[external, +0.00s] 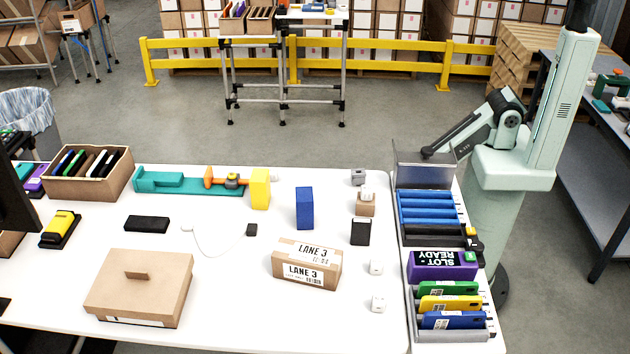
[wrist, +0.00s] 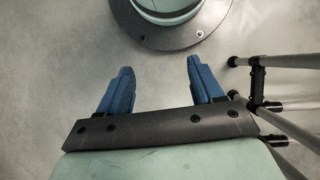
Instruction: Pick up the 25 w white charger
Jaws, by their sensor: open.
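Two small white charger-like blocks stand on the white table's right part: one white block (external: 376,267) and a nearer white block (external: 378,304). Another small white block (external: 367,191) rests on a small cardboard box (external: 365,208) further back. Their wattage marks are too small to read, so I cannot tell which is the 25 W charger. My gripper (wrist: 160,66) shows in the wrist view with its two blue fingers apart and nothing between them. It is over the grey floor, away from the table objects. In the external view its fingers cannot be made out behind the rack.
A Lane 3 carton (external: 306,264) lies left of the white blocks. A black box (external: 361,231) and blue block (external: 304,208) stand nearby. A rack (external: 450,336) with coloured items lines the table's right edge. A grey panel (external: 425,170) stands at its back.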

